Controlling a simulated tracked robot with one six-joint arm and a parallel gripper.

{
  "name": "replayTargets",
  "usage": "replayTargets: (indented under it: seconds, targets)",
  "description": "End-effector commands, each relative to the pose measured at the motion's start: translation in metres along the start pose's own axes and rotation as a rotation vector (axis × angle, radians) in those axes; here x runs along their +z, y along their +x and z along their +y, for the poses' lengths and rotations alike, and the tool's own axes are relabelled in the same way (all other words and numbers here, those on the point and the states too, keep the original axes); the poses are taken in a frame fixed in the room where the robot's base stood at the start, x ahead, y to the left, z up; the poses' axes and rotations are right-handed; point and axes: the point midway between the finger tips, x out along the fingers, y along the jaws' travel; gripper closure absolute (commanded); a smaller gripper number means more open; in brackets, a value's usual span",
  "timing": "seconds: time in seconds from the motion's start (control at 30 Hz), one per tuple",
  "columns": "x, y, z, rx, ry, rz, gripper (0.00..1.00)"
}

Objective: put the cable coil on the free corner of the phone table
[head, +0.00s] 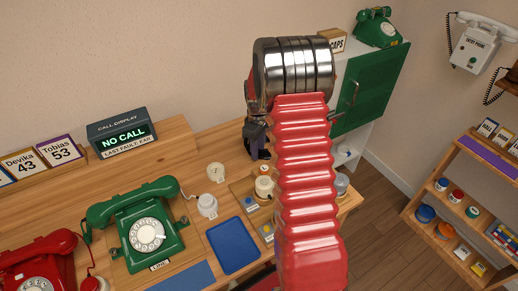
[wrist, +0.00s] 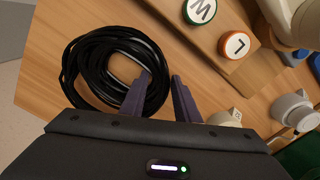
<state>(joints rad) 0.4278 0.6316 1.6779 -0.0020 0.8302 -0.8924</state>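The black cable coil (wrist: 78,75) lies on a wooden top (wrist: 45,50) in the wrist view, near the top's left edge. My gripper (wrist: 160,75) is open with dark purple fingers. The left finger overlaps the coil's right side, and the right finger is just outside it. I cannot tell whether they touch it. Nothing is held between them. In the head view my gripper (head: 260,148) is mostly behind my red arm, and the coil is hidden. A long wooden table (head: 180,262) there carries a green dial phone (head: 150,225) and a red one (head: 40,265).
Beside the coil are a green-rimmed disc (wrist: 200,8) and an orange disc (wrist: 236,45) on a wooden block. A blue tray (head: 232,246) and small cream parts (head: 207,205) stand on the table. A green cabinet (head: 372,88) and a shelf (head: 455,210) are to the right.

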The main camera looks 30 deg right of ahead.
Motion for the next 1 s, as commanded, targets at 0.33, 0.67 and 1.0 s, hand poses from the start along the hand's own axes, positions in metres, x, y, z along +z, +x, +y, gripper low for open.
replayTargets:
  seconds: [0.33,0.67,1.0]
  targets:
    - [0.0,0.0,0.0,0.0,-0.001,0.0,0.6]
    - [-0.001,-0.021,0.0,0.003,-0.001,0.002,0.6]
    - [-0.001,-0.078,0.0,0.003,-0.001,0.003,0.6]
